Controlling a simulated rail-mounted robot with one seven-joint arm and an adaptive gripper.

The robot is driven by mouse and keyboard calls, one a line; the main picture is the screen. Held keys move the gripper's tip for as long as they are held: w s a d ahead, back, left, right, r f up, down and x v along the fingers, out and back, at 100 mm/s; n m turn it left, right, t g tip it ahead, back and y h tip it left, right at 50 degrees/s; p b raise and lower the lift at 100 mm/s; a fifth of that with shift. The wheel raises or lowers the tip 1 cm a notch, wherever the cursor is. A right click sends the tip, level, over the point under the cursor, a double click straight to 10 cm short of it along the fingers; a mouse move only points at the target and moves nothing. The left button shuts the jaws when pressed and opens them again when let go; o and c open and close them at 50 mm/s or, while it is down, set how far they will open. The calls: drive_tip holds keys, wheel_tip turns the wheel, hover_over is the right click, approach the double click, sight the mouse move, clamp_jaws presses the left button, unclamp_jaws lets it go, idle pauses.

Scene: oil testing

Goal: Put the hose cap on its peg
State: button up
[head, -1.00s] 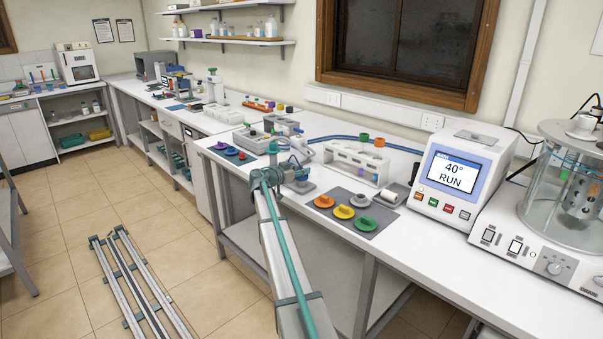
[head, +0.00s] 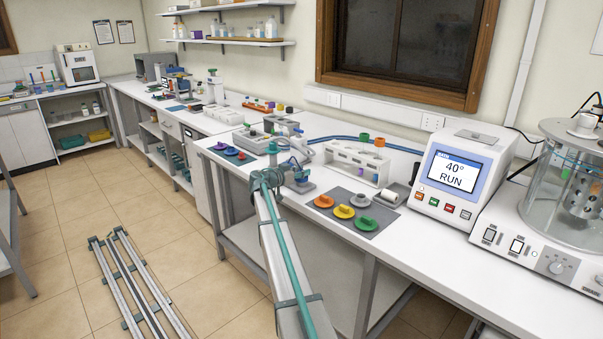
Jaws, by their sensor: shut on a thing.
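My gripper (head: 283,143) is at the end of my teal-jointed arm, above the front of the middle bench, beside a small grey stand. It is small and partly hidden behind my wrist. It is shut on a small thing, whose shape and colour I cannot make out. I cannot pick out the hose cap or its peg with certainty. A blue hose (head: 345,137) runs along the back of the bench, behind the white rack.
A grey mat (head: 385,222) holds orange, yellow, grey and green knobbed pieces. A white rack (head: 352,168) stands behind it. The 40° display unit (head: 465,172) and glass bath (head: 568,185) stand right.

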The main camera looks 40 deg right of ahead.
drive_tip(key=shift+f, duration=0.25)
drive_tip(key=o, duration=0.8)
drive_tip(key=shift+c, duration=0.2)
drive_tip(key=shift+b+v, duration=1)
drive_tip(key=shift+v, duration=0.35)
drive_tip(key=b+v, duration=0.3)
drive_tip(key=v, duration=0.5)
drive_tip(key=shift+a, duration=0.15)
